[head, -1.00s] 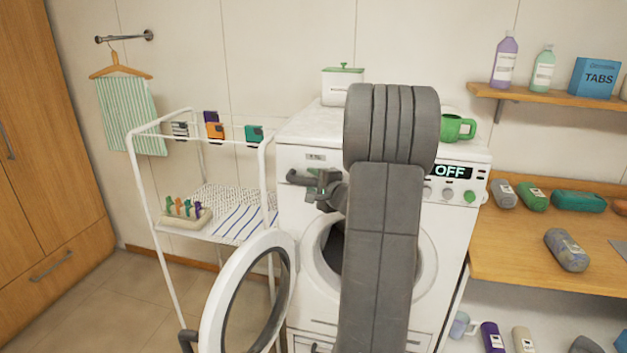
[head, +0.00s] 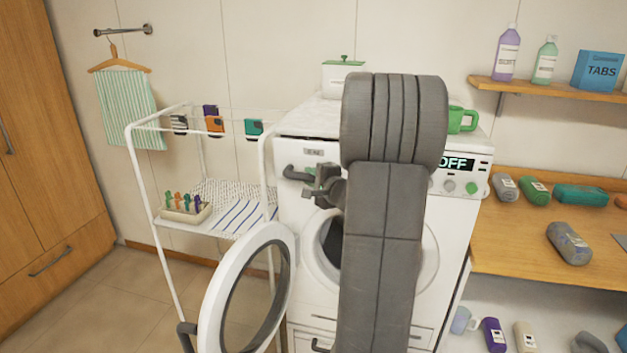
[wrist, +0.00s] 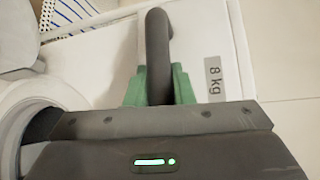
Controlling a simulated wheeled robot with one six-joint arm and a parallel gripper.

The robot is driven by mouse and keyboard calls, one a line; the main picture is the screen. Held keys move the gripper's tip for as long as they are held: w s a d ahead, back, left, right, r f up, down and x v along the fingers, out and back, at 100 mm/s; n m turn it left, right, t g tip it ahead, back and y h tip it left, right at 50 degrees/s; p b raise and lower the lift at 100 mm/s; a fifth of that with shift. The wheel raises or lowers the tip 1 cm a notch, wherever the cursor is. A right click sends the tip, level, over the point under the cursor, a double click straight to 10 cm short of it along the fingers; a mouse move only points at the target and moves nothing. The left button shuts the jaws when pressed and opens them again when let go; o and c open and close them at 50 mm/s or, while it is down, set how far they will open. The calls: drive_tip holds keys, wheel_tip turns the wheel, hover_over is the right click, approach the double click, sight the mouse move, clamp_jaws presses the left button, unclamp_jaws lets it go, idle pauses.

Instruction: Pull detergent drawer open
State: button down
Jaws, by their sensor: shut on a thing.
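The detergent drawer (head: 316,154) is at the upper left of the white washing machine's front, with a dark curved handle (head: 292,173). My gripper (head: 316,183) is at the right part of this handle. In the wrist view the dark handle (wrist: 158,50) runs between the green fingertips of my gripper (wrist: 159,86), which are shut on it. The white drawer front with an "8 kg" label (wrist: 213,79) shows beside the handle. My arm hides the middle of the machine's front. I cannot tell whether the drawer stands out from the machine.
The round washer door (head: 213,292) stands open at the lower left. A white drying rack (head: 140,170) is left of the machine. A green mug (head: 462,119) and a white container (head: 337,80) stand on top. A wooden counter (head: 510,245) with bottles is on the right.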

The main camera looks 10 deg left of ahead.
drive_tip(key=s+b, duration=0.8)
drive_tip(key=s, duration=1)
drive_tip(key=shift+a, duration=0.3)
drive_tip(key=c, duration=1.3)
unclamp_jaws()
drive_tip(key=shift+o, duration=0.2)
